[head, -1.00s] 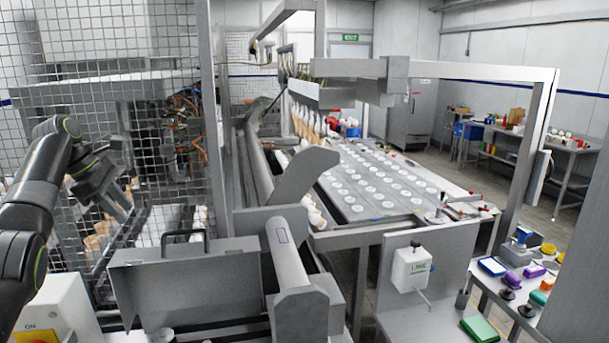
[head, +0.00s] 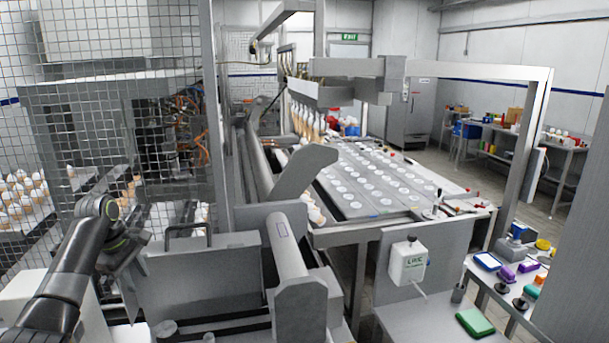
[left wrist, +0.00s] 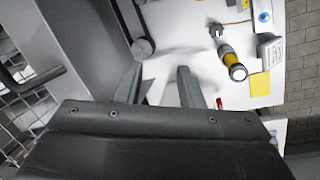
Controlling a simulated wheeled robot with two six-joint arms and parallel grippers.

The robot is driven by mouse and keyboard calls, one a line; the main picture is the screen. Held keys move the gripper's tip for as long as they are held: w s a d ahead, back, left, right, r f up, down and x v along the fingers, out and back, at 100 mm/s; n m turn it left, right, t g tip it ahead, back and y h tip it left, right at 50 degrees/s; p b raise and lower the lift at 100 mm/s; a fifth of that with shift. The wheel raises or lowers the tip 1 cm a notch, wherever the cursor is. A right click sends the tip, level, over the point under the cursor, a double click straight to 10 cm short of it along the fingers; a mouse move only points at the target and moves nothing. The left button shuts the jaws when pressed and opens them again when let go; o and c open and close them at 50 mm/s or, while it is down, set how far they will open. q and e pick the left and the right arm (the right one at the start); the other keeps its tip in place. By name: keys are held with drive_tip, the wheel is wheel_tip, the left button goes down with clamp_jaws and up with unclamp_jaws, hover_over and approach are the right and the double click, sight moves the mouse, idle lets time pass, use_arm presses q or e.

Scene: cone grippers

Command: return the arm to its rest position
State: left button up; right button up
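My left arm (head: 75,265) comes in from the left in the head view. It is bent, with the wrist low beside the grey metal housing of the machine. My left gripper (head: 138,268) shows small and dark there, and its fingertips are hard to make out. In the left wrist view the two fingers (left wrist: 160,84) stand apart with nothing between them, so the gripper is open and empty. My right gripper is in neither view.
In the left wrist view a white panel (left wrist: 188,70) carries a yellow-and-dark cylindrical fitting (left wrist: 232,65) and a yellow square (left wrist: 260,84). The grey housing (head: 205,270) is close to the arm. A wire mesh guard (head: 95,130) stands behind it, with cones in racks (head: 30,200).

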use_arm(q)
drive_tip(key=s+d+f+m+y, duration=0.1)
drive_tip(key=s+d+f+m, duration=0.25)
drive_tip(key=s+f, duration=0.65)
drive_tip(key=s+d+f+m+y, duration=0.15)
drive_tip(key=s+f+m, duration=0.35)
drive_tip(key=s+f, duration=0.5)
drive_tip(key=s+d+m+t, duration=0.1)
drive_tip(key=s+d+m, duration=0.15)
drive_tip(key=s, duration=0.95)
drive_tip(key=s+d+m, duration=0.2)
drive_tip(key=s+m, duration=0.2)
drive_tip(key=s, duration=0.9)
wheel_tip(320, 180, down, 28)
drive_tip(key=a+b, duration=0.2)
drive_tip(key=b, duration=0.3)
drive_tip(key=s+d+f+g+b, duration=0.1)
drive_tip(key=s+f, duration=0.6)
drive_tip(key=f, duration=0.3)
drive_tip(key=s+d+f+g+b, duration=0.1)
drive_tip(key=s+f+b, duration=0.1)
drive_tip(key=s+f, duration=0.6)
wheel_tip(320, 180, down, 3)
drive_tip(key=shift+s+r+b, duration=0.2)
drive_tip(key=shift+b, duration=0.1)
